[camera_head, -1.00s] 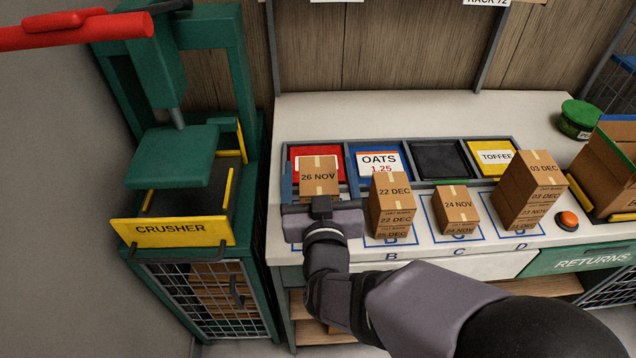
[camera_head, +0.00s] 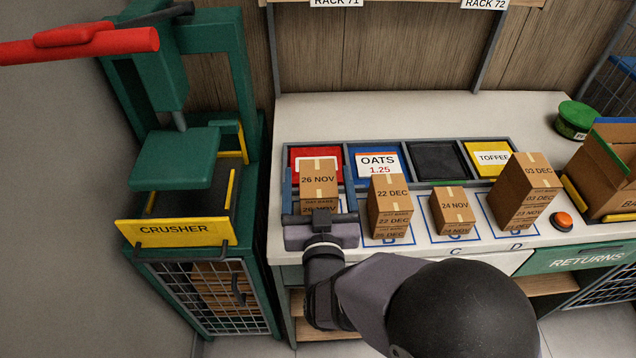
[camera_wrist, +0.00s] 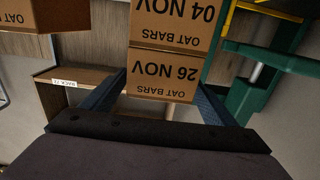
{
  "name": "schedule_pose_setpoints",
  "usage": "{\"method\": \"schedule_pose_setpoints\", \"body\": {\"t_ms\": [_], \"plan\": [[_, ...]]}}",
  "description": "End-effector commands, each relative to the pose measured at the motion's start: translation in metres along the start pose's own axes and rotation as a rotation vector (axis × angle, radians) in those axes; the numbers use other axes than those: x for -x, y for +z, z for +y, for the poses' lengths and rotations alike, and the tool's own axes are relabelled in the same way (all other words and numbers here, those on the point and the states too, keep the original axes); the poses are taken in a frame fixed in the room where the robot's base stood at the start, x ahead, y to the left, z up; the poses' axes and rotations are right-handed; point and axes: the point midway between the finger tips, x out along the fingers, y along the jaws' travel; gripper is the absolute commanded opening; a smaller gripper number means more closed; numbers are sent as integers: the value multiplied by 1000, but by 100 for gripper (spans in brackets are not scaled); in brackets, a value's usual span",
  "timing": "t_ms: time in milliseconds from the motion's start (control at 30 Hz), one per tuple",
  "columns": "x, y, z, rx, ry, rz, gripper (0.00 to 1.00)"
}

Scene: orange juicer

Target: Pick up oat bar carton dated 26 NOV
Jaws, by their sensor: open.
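The oat bar carton dated 26 NOV (camera_head: 319,178) is a brown box with pale tape, at the left end of the row of cartons on the counter. In the wrist view, which is upside down, its OAT BARS face (camera_wrist: 160,82) adjoins another oat bar carton marked 04 NOV (camera_wrist: 172,22), stacked under it. My gripper (camera_head: 318,186) is open, with one blue finger on each side of the 26 NOV carton. The fingers also flank it in the wrist view (camera_wrist: 161,92). I cannot tell whether they touch it. My gripper hides the lower front of the stack.
Cartons marked 22 DEC (camera_head: 390,195), 24 NOV (camera_head: 453,203) and 03 DEC (camera_head: 527,185) stand to the right. Coloured bins (camera_head: 437,160) lie behind the row. A green crusher (camera_head: 175,158) stands left, and an orange button (camera_head: 562,221) is at right.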

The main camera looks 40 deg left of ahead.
Motion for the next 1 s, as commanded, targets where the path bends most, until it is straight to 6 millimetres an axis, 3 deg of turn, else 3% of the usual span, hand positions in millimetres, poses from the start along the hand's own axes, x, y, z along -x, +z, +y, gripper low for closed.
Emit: {"method": "schedule_pose_setpoints", "body": {"t_ms": [400,767,1000], "plan": [[-42,1,1,0,2,-2,80],[-49,2,1,0,1,-1,80],[-49,2,1,0,1,-1,31]]}}
